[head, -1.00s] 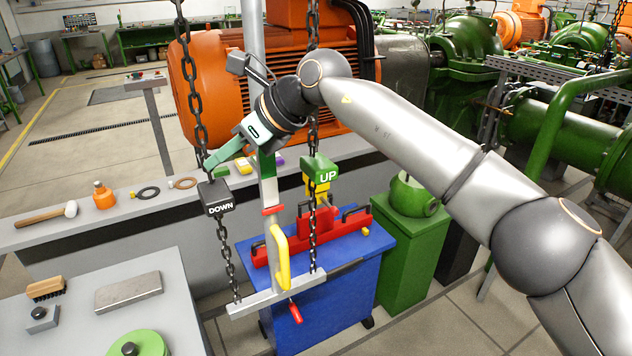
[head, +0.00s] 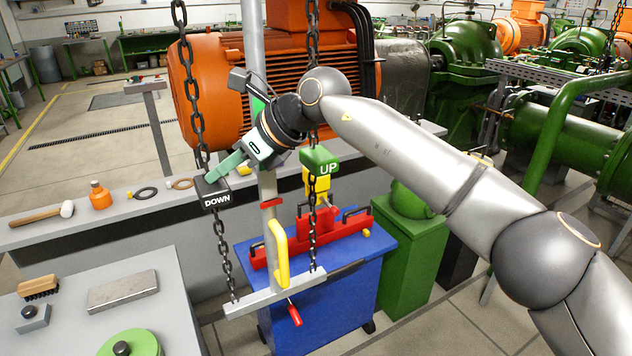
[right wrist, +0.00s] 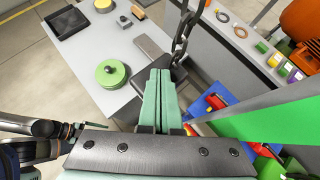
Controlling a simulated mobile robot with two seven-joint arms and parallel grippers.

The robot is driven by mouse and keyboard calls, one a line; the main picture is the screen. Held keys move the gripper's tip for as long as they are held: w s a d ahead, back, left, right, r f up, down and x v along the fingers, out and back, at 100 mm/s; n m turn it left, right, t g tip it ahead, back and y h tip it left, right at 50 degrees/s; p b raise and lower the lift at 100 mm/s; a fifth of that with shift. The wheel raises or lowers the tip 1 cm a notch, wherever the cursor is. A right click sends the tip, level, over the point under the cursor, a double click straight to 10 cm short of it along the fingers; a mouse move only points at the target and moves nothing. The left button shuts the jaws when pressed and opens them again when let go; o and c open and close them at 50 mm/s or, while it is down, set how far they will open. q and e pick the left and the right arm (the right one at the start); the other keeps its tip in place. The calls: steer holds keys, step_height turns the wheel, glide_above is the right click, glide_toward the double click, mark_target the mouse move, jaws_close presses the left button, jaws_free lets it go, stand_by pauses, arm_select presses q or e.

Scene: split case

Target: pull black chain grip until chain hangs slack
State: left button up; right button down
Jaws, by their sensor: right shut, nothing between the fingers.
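The black grip (head: 216,194), marked DOWN, hangs on the left dark chain (head: 194,100) and looks slightly tilted. My right gripper (head: 222,167) is shut and empty, its fingertips at the top of the black grip; I cannot tell if they touch. In the right wrist view, the shut green fingers (right wrist: 157,80) lie beside the black grip (right wrist: 173,76) and below the chain (right wrist: 183,40). The green grip (head: 320,161), marked UP, hangs on the right chain. Both chains run down to a pale bar (head: 265,297). My left gripper is not in view.
A pale post (head: 268,190) with a yellow hook (head: 278,255) stands between the chains. A blue cabinet (head: 300,320) with a red fixture (head: 320,238) is behind. A grey table (head: 75,325) is at lower left. An orange motor (head: 215,90) fills the back.

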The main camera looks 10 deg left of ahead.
step_height(320, 180, down, 10)
steer(key=b, duration=0.6)
steer(key=shift+r, duration=0.25)
stand_by(0.9)
step_height(320, 180, up, 10)
steer(key=p, duration=0.8)
steer(key=shift+f, duration=0.15)
stand_by(0.6)
